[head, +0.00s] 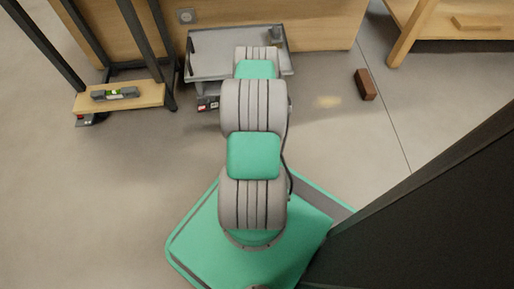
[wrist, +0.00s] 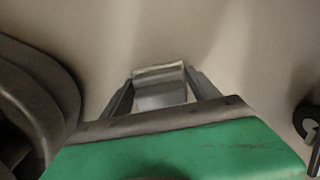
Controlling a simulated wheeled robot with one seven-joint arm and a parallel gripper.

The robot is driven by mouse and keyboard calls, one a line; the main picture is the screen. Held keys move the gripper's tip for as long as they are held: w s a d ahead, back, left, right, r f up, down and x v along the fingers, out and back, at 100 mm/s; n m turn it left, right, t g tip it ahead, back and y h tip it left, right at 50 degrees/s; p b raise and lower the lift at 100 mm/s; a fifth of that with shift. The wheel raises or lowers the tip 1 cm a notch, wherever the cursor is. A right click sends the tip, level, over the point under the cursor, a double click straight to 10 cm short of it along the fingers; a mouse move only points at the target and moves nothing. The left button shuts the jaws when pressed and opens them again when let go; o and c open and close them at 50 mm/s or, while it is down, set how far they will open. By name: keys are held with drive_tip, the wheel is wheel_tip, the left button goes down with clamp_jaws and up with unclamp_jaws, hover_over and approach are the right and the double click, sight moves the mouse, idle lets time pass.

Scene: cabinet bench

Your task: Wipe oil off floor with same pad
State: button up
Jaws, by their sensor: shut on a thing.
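My gripper (wrist: 161,86) is shut on a pale grey pad (wrist: 160,72) in the wrist view, with a finger on each side of it. Behind the pad is a plain beige-grey surface; I cannot tell whether the pad touches it. In the head view my arm hides the gripper and pad. A faint yellowish oil patch (head: 328,102) lies on the floor right of my arm.
A brown block (head: 365,84) lies on the floor right of the oil patch. A grey tray cart (head: 212,63) stands behind my arm. A wooden stand (head: 145,97) holding a spirit level (head: 115,93) is at left. A dark panel (head: 440,225) fills the lower right.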

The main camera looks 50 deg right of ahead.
drive_tip(key=shift+s+d, duration=1.3)
drive_tip(key=shift+s, duration=0.25)
drive_tip(key=shift+w+a+f, duration=0.15)
drive_tip(key=shift+w+a, duration=0.6)
drive_tip(key=shift+w+a+f, duration=0.1)
drive_tip(key=shift+w+a, duration=0.65)
wheel_tip(320, 180, up, 9)
drive_tip(key=p, duration=0.7)
drive_tip(key=shift+d+r, duration=0.15)
drive_tip(key=shift+r, duration=0.05)
drive_tip(key=shift+f, duration=0.1)
drive_tip(key=shift+w, duration=0.1)
